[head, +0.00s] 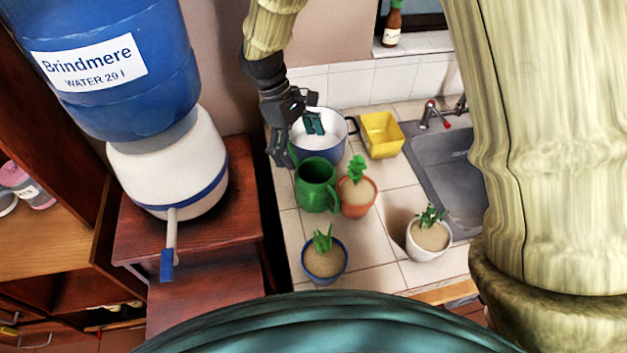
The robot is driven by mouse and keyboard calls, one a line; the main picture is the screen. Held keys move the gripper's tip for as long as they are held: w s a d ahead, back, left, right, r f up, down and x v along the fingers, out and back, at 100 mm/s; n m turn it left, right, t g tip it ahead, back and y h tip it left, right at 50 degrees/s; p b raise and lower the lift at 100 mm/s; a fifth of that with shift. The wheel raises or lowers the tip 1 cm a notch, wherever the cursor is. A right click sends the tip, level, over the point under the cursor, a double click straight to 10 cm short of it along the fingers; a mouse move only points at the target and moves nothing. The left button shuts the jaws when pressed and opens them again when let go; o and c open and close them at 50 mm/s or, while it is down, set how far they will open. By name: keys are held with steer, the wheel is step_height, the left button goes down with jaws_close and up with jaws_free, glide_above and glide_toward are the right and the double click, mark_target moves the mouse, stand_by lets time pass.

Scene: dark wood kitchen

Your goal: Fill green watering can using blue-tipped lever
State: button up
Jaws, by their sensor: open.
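The green watering can (316,190) stands upright on the tiled counter, its open top facing up. My gripper (297,140) is open just above and behind the can, in front of the blue-and-white pot. I cannot tell whether a finger touches the can's rim or handle. The lever with a blue tip (167,264) sticks out toward me from the white dispenser base (165,165) at the left. A large blue water bottle (130,100) labelled Brindmere sits upside down on that base.
Potted plants stand close to the can: a terracotta pot (358,198), a blue pot (325,262) and a white pot (428,240). Behind are a blue-and-white pot (336,148) and a yellow container (381,135). A grey sink (440,165) lies right. A wooden stand (225,225) bears the dispenser.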

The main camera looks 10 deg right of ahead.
mark_target(313, 170)
steer(key=p+x, duration=0.3)
steer(key=x, duration=0.4)
steer(key=shift+s+d+f, duration=0.15)
steer(key=shift+s+d, duration=0.1)
steer(key=shift+c, duration=0.4)
steer(key=c, duration=1.2)
steer(key=shift+r, duration=0.2)
